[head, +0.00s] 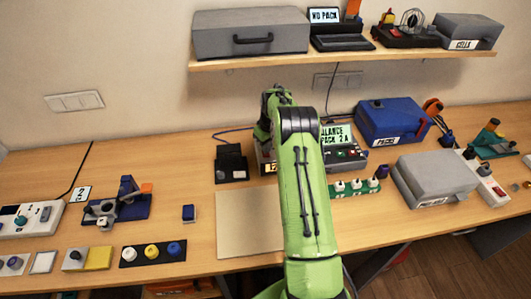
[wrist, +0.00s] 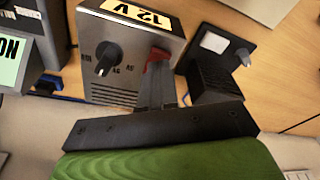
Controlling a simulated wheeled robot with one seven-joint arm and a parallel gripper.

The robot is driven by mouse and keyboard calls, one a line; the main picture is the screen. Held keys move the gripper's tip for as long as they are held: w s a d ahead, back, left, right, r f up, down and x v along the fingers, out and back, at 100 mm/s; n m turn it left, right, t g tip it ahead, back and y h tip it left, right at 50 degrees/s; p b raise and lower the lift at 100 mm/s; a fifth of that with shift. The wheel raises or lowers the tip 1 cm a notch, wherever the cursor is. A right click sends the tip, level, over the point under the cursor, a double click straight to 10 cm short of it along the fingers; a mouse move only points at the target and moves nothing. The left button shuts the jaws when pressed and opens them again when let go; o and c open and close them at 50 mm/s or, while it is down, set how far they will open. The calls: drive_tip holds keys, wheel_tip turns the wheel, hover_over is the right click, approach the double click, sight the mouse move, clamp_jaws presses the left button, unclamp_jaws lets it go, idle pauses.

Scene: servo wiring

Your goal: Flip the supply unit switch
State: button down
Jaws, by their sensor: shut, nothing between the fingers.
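The supply unit (wrist: 126,58) is a grey box with a yellow 12 V label, a black knob (wrist: 108,58) and a vented front. Its red switch (wrist: 157,57) shows just beyond my fingertips, partly hidden by them. My gripper (wrist: 160,70) is shut and empty, with its tips at the switch; I cannot tell whether they touch it. In the head view, my green arm hides most of the supply unit (head: 268,168) and the gripper; only an edge with the yellow label shows.
A black device (wrist: 222,58) with a knob stands close beside the supply unit. A unit with a green display (head: 338,136) is on its other side. A green strip with white knobs (head: 355,186) and a grey case (head: 435,178) lie right. A tan mat (head: 248,225) is clear.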

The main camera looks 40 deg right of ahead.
drive_tip(key=shift+f+b, duration=0.5)
drive_tip(key=shift+f, duration=0.3)
drive_tip(key=shift+r, duration=0.1)
wheel_tip(320, 180, up, 7)
drive_tip(key=p, duration=0.4)
idle(0.4)
